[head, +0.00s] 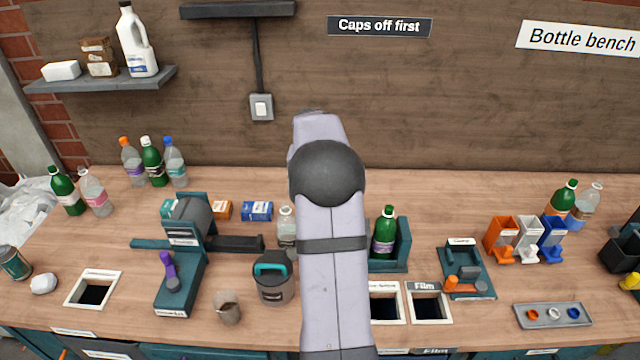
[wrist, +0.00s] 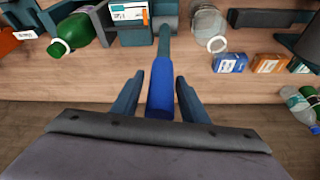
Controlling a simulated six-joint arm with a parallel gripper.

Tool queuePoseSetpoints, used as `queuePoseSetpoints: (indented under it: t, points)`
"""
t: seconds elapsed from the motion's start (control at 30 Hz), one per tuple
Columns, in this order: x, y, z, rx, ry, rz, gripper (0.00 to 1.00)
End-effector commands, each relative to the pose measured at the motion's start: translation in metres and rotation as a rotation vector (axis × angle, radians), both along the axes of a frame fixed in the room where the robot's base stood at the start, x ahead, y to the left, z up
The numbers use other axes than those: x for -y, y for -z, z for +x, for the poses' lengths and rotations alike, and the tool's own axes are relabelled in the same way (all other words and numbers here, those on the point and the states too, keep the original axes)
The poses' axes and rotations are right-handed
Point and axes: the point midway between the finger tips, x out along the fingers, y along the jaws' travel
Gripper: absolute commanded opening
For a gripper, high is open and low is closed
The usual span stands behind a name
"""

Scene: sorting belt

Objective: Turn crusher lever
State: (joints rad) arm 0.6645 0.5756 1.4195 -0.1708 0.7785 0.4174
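In the wrist view a lever with a blue cylindrical handle (wrist: 160,90) and a teal rod points toward me. My gripper (wrist: 160,80) has its two teal fingers on either side of this handle, with a narrow gap visible at the left, so it looks open around it. In the head view my arm covers the gripper and the blue handle. At the left of the bench stands a teal machine (head: 186,235) with a grey drum and a purple-handled lever (head: 167,264). Its labels are too small to read, so I cannot tell which lever is the crusher's.
A green bottle (head: 384,235) stands in a teal holder right of my arm, and a clear bottle (head: 286,228) stands left of it. A dark jug with a teal handle (head: 275,284) is near the front. Labelled openings (head: 429,307) and small coloured bins (head: 502,238) lie to the right.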

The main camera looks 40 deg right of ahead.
Motion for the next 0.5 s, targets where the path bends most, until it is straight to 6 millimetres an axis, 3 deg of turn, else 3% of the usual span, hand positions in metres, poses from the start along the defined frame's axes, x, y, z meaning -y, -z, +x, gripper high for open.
queuePoseSetpoints:
  t: [0.03, 0.13, 0.17, 0.5]
  points:
    - [-0.0001, -0.0001, -0.0001, 0.000, 0.000, 0.000, 0.27]
    - [-0.0001, -0.0001, -0.0001, 0.000, 0.000, 0.000, 0.03]
    - [-0.0001, -0.0001, -0.0001, 0.000, 0.000, 0.000, 0.00]
    - [-0.0022, 0.0020, -0.0022, 0.009, -0.001, -0.010, 0.00]
